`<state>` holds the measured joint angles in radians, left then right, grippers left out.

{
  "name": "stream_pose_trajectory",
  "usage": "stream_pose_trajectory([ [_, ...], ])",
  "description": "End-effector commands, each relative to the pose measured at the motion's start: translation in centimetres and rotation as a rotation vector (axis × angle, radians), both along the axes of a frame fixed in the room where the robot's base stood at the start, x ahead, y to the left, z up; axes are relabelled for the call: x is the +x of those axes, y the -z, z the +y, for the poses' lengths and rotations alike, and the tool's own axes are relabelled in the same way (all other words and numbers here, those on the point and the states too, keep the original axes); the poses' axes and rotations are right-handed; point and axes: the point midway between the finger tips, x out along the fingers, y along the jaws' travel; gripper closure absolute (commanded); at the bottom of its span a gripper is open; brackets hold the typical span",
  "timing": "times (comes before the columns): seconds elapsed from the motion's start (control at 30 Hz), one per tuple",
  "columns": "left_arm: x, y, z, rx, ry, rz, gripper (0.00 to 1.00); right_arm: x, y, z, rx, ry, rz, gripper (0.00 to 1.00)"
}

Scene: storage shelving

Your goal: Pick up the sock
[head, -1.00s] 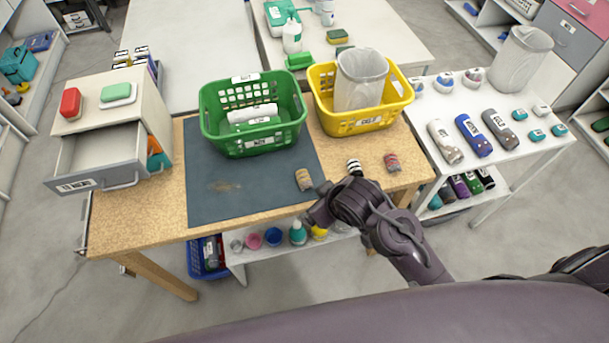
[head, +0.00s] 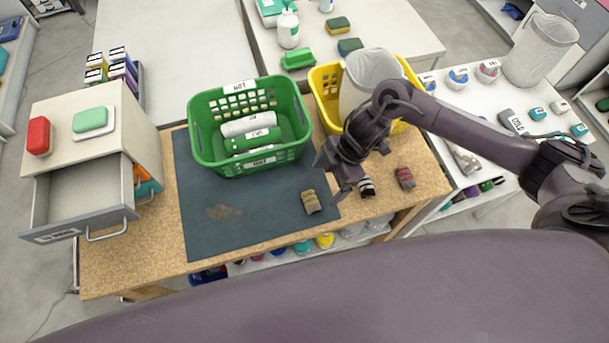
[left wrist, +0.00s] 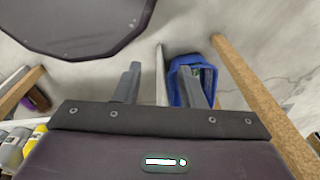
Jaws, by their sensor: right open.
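Three rolled striped socks lie on the table in the head view. A grey and yellow sock (head: 311,203) lies on the edge of the dark mat. A black and white sock (head: 367,187) lies on bare wood, partly hidden behind my right gripper. A red and grey sock (head: 404,178) lies further right. My right gripper (head: 330,180) is open above the table, between the yellow-striped and black-and-white socks, apparently holding nothing. My left gripper (left wrist: 163,80) shows in the left wrist view with its fingers apart and empty, over the floor beside a blue basket (left wrist: 188,85).
A green basket (head: 205,150) holding rolled towels stands at the mat's back. A yellow basket (head: 322,85) with a bin stands behind my right arm. An open drawer unit (head: 80,195) stands at left.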

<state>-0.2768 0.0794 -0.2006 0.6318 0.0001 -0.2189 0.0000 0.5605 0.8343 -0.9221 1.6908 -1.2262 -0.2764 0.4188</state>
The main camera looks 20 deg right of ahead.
Motion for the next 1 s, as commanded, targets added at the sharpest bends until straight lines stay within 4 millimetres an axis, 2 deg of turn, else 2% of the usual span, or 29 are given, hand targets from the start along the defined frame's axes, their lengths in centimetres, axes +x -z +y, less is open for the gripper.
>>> stream_pose_trajectory([
  [0.07, 1.2, -0.2, -0.1, 0.000, 0.000, -0.016, 0.64, -0.2, 0.3, -0.3, -0.005, -0.002, 0.015, 0.11],
  [0.13, 1.0, -0.3, -0.1, -0.001, 0.000, -0.014, 0.64, -0.3, 0.8, -0.1, -0.005, -0.002, 0.020, 0.11],
  [0.4, -5.3, -1.1, 0.3, 0.006, 0.000, 0.076, 0.64, -0.2, 3.2, 1.6, -0.003, -0.002, 0.016, 0.11],
  [0.47, -5.8, -1.5, 0.3, 0.007, 0.000, 0.082, 0.64, -0.2, 3.9, 2.2, -0.003, 0.000, 0.016, 0.11],
  [0.57, -5.0, -1.9, 0.3, 0.005, 0.000, 0.071, 0.64, -0.1, 5.3, 2.9, -0.005, 0.000, 0.016, 0.11],
  [0.7, -2.0, -2.3, 0.1, 0.002, 0.000, 0.027, 0.64, -0.2, 6.7, 3.4, -0.006, -0.002, 0.014, 0.11],
  [0.8, -0.6, -2.4, 0.0, 0.000, 0.000, 0.007, 0.64, -0.2, 6.9, 3.4, -0.005, -0.002, 0.012, 0.11],
  [0.93, -0.9, -2.3, 0.0, 0.001, -0.001, 0.012, 0.64, -0.2, 6.9, 3.4, -0.005, -0.002, 0.012, 0.11],
  [1.0, -1.5, -2.2, 0.1, 0.001, -0.001, 0.021, 0.64, -0.2, 6.9, 3.4, -0.005, -0.002, 0.012, 0.17],
])
